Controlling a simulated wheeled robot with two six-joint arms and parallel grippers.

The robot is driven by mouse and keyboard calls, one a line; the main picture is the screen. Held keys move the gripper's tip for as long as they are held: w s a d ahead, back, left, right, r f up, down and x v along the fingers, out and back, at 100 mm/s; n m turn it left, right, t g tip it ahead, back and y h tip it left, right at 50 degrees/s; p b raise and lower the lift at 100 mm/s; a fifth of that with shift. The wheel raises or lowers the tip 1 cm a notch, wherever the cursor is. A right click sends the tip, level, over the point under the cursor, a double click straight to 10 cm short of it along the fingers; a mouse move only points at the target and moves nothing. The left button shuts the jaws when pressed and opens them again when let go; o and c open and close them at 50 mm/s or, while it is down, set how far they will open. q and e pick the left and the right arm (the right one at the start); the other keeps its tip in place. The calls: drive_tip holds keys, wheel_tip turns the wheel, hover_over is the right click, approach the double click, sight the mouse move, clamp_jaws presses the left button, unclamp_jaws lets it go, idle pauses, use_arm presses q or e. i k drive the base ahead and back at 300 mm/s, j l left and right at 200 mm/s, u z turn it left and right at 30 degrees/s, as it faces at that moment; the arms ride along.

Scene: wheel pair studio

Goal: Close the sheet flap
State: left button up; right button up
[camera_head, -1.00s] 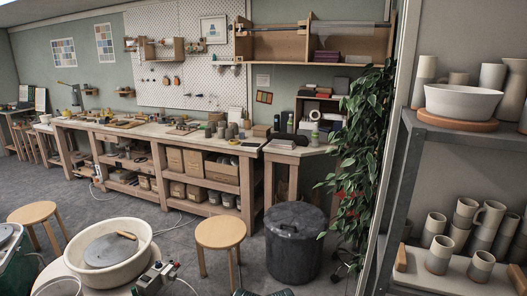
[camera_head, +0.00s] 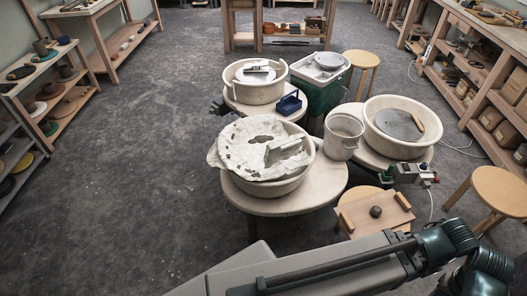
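A pale, stained sheet (camera_head: 243,140) lies over the top of a round white basin on the nearest wheel table, left of centre. Dark openings or patches show in it. Its ragged edge hangs past the basin rim at the left. A lighter raised piece (camera_head: 288,150), which may be the sheet's flap, stands up at its right side; I cannot tell how it is joined. The basin wall (camera_head: 272,188) shows below the sheet at the front. Neither of my grippers shows; grey and dark green parts of mine fill the lower right.
Behind stand a second wheel basin (camera_head: 252,92), a blue caddy (camera_head: 289,103) and a green sink unit (camera_head: 318,82). To the right are a white bucket (camera_head: 343,136), a third basin (camera_head: 402,145), a wooden board (camera_head: 374,214) and stools (camera_head: 500,191). Floor at left is clear.

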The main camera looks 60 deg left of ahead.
sight(276, 152)
drive_tip(key=u, duration=1.75)
drive_tip(key=i+l+u, duration=0.1)
drive_tip(key=i+l, duration=0.15)
drive_tip(key=l, duration=0.15)
drive_tip(key=i, duration=0.1)
